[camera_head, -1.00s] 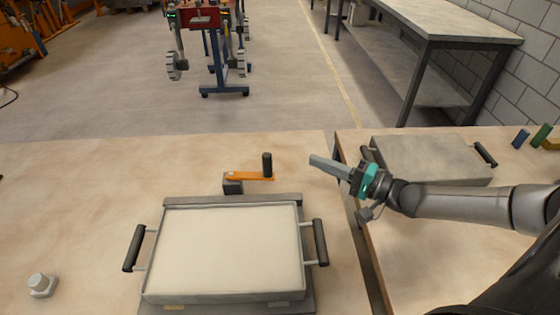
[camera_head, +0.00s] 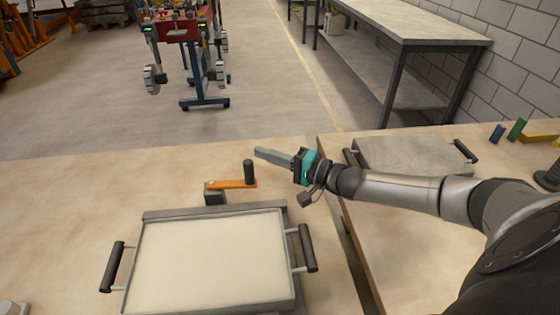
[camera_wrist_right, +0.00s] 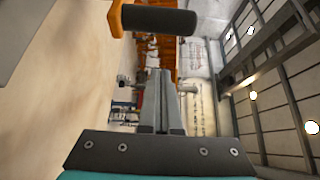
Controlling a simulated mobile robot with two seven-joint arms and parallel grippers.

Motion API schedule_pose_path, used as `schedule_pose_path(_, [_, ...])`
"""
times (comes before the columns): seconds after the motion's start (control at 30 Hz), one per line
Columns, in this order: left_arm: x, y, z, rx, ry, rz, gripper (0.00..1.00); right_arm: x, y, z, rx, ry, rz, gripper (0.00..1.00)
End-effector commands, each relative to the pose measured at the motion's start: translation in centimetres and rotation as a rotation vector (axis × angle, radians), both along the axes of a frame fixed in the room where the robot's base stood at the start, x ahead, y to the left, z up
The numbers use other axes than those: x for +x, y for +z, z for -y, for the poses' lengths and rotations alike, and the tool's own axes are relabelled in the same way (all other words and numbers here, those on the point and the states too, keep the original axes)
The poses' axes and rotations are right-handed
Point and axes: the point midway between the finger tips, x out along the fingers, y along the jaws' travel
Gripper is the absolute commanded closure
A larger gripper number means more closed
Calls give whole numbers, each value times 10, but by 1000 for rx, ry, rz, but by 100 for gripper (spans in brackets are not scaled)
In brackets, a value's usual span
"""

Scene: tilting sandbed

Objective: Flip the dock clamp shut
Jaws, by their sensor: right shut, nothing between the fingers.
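The dock clamp is an orange lever (camera_head: 232,184) on a dark block (camera_head: 214,196) behind the sandbed tray (camera_head: 166,215). A black upright knob (camera_head: 249,172) stands at the lever's right end. The lever points right, along the tray's back edge. My right gripper (camera_head: 258,153) is shut and empty, its fingertips just behind and right of the knob, apparently apart from it. In the right wrist view the closed fingers (camera_wrist_right: 159,95) show below the black knob (camera_wrist_right: 158,20) and a bit of orange lever (camera_wrist_right: 116,18). My left gripper is not in view.
The tray has a black handle (camera_head: 307,247) on each side. A grey lidded case (camera_head: 415,158) lies on the right table, past a gap between the tables. Green and blue blocks (camera_head: 516,130) lie farther right. The table left of the clamp is clear.

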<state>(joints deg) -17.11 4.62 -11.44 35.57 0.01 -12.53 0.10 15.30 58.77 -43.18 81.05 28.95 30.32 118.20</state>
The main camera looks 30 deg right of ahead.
Motion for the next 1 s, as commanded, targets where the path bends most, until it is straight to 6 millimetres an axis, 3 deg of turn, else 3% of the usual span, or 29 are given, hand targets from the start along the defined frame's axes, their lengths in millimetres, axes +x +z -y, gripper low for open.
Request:
schedule_pose_path(0.47, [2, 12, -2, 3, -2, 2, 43, -26, 0, -26, 3, 1, -1, 100])
schedule_pose_path(1.0, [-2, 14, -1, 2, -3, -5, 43, -28, 0, -29, 2, -2, 0, 100])
